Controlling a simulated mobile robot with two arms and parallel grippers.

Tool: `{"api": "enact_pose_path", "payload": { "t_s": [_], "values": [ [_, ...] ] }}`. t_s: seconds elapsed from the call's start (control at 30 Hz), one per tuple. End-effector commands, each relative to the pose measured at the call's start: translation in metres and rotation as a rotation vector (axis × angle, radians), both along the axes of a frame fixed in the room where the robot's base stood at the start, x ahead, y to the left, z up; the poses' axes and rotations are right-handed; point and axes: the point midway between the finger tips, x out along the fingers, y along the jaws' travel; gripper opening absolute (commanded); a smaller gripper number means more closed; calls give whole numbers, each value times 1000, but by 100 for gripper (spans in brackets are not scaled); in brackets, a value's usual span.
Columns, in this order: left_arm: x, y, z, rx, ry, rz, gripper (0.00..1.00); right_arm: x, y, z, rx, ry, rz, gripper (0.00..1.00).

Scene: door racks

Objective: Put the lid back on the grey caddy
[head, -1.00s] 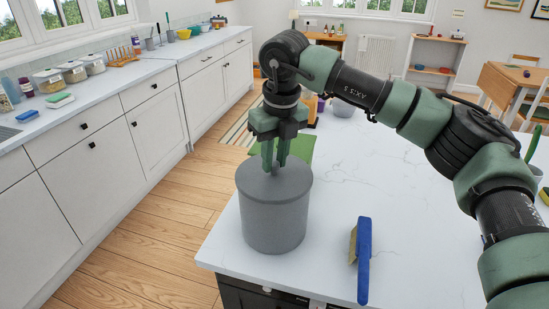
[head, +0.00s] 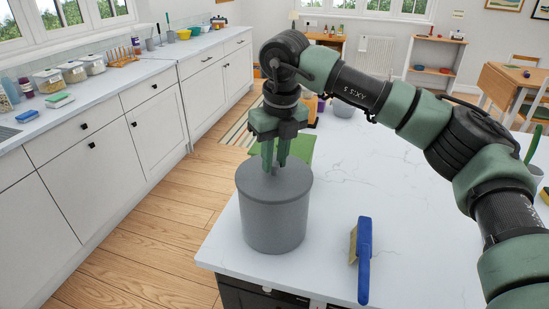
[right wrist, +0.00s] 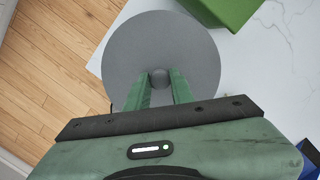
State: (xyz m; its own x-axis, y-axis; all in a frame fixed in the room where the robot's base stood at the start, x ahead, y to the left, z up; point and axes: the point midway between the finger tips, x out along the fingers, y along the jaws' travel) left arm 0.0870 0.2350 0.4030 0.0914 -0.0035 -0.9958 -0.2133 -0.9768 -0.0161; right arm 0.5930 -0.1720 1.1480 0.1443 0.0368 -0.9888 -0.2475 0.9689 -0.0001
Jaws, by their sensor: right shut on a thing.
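The grey caddy (head: 274,226) stands upright near the left edge of the white island top. Its round grey lid (head: 290,182) sits on top of it, level, with no clear gap showing at the rim. My right gripper (head: 273,168) points straight down over the lid, shut on the lid's small knob. The right wrist view shows the lid (right wrist: 127,50) from above, with the knob (right wrist: 159,78) between the green fingertips. The lid hides the inside of the caddy. My left gripper is not in view.
A blue-handled brush (head: 363,260) lies to the right of the caddy on the island top (head: 400,200). A green thing (head: 300,148) lies just behind the caddy. The middle of the top is clear. A counter (head: 100,95) with jars runs along the left wall.

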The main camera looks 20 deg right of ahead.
Motion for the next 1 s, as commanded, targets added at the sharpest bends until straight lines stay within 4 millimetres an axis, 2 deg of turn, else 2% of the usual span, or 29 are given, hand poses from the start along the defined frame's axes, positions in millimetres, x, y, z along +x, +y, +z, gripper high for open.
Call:
{"api": "enact_pose_path", "payload": {
  "t_s": [0.93,0.97,1.0],
  "values": [
    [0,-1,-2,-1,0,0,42,0,0,-1,0,0,0,0],
    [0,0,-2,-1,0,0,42,0,0,-1,0,0,0,28],
    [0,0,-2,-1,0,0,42,0,0,-1,0,0,0,40]
  ]
}}
